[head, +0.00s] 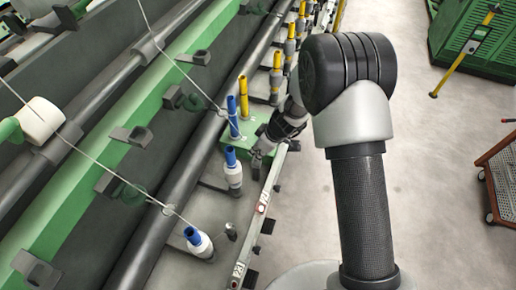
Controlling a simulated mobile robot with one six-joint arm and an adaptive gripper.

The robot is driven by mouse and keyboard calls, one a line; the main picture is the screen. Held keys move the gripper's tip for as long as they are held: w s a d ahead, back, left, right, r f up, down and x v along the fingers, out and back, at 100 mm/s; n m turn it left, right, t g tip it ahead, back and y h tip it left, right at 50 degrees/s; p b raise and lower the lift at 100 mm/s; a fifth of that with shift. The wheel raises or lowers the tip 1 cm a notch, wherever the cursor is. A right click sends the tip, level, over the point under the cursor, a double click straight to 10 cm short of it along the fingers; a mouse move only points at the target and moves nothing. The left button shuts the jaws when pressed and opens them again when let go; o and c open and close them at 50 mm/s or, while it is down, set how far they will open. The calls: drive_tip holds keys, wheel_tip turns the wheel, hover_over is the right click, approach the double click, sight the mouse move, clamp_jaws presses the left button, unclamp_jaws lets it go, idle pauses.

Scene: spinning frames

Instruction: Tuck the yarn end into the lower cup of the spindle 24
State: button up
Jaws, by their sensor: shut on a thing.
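My gripper (262,154) is low beside the spindle row, right of a blue-topped spindle (232,168) with a white body. It is shut on the yarn end, though the thread between the fingers is too fine to make out. A yarn strand (178,62) runs down from the top to a guide left of an upright blue tube (232,112). The number 24 cannot be read on any spindle, and the lower cup cannot be made out. My arm hides part of the row behind it.
Another strand (100,165) runs to the front blue-topped spindle (197,240). Several yellow-tubed spindles (243,95) stand farther back. A numbered rail (265,200) edges the row.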

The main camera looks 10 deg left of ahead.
drive_tip(key=shift+f+b, duration=1.75)
drive_tip(key=shift+b, duration=0.1)
drive_tip(key=o, duration=0.8)
drive_tip(key=v, duration=1.2)
drive_tip(key=shift+r, duration=0.1)
